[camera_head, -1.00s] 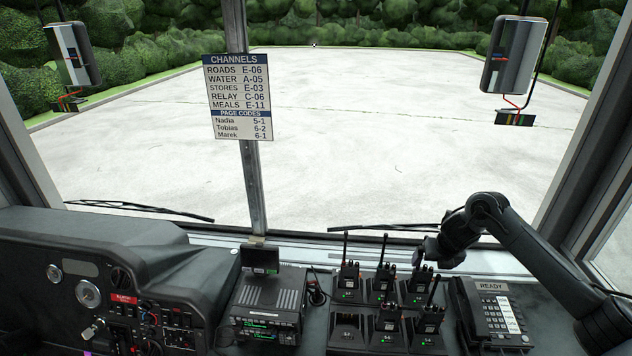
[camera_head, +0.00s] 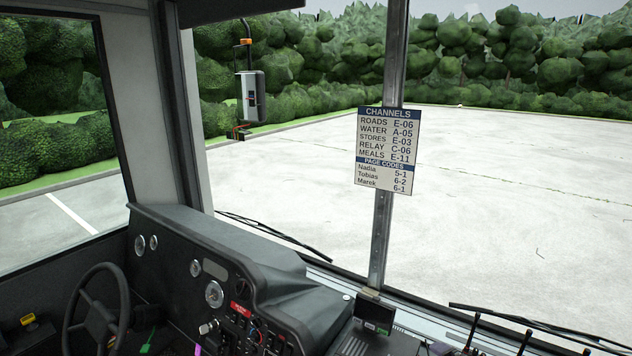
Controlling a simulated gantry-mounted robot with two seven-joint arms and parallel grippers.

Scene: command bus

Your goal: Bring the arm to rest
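Neither of my arms nor either gripper shows in the head view now. The dashboard (camera_head: 230,262) with its gauges and red-labelled panel fills the lower middle. The radio unit with a small dark screen (camera_head: 374,314) stands at the bottom, cut off by the frame's lower edge. Only antennas (camera_head: 472,334) of the handheld radios show at the bottom right. The rest of the radios and the telephone are out of view.
A steering wheel (camera_head: 97,318) stands at the lower left. A channels sign (camera_head: 387,151) hangs on the windscreen pillar (camera_head: 382,235). Wipers (camera_head: 275,236) lie along the windscreen's lower edge. A mirror (camera_head: 250,97) hangs outside, before an empty paved lot.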

